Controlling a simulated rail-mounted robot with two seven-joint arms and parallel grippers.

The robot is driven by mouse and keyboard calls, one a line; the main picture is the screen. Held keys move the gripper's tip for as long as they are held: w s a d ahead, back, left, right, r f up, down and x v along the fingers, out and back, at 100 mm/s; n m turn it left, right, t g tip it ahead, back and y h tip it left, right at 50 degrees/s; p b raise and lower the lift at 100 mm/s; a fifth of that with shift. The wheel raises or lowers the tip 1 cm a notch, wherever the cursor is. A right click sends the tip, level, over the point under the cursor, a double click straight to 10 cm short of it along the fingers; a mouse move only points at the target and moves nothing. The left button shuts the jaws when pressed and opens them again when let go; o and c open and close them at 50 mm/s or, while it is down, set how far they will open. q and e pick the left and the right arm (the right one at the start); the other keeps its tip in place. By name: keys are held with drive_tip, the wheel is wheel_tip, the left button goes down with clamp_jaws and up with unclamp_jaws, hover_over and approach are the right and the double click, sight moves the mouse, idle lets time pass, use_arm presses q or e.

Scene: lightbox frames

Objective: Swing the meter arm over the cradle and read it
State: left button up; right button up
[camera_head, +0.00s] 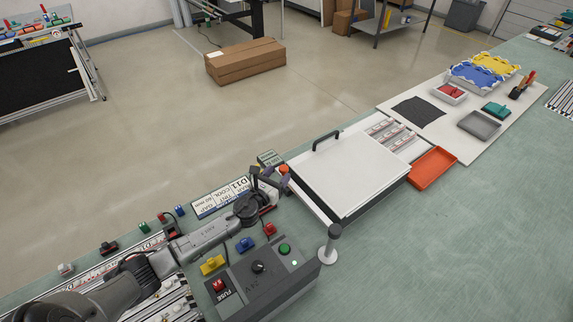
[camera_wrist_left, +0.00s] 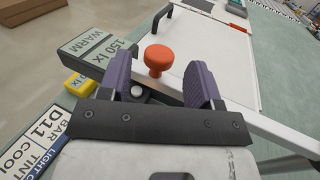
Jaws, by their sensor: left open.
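My left gripper (camera_head: 271,180) is open and empty at the near left corner of the white lightbox (camera_head: 345,165). In the left wrist view its purple fingers (camera_wrist_left: 160,88) stand either side of the line to an orange knob (camera_wrist_left: 158,60), which lies just beyond the tips; contact is not visible. The knob also shows in the head view (camera_head: 284,169). A grey block marked WARM 150 lx (camera_wrist_left: 100,42) sits left of the knob. I cannot tell for sure which part is the meter arm or the cradle. My right gripper is not in view.
A grey control box (camera_head: 262,275) with a red fuse switch and green button stands below the gripper. A grey post (camera_head: 331,243) stands near the lightbox. A D11 label board (camera_head: 220,198) lies left. An orange tray (camera_head: 433,168) lies right; the bench at lower right is clear.

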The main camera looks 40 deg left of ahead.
use_arm(q)
drive_tip(key=shift+w+a+b, duration=0.1)
drive_tip(key=shift+w+a, duration=0.1)
drive_tip(key=shift+w, duration=0.75)
drive_tip(key=shift+w+a+b, duration=0.15)
drive_tip(key=shift+w, duration=0.85)
drive_tip(key=shift+w+a+b, duration=0.1)
drive_tip(key=shift+w+a, duration=0.1)
drive_tip(key=shift+w, duration=0.75)
drive_tip(key=shift+c, duration=0.4)
clamp_jaws()
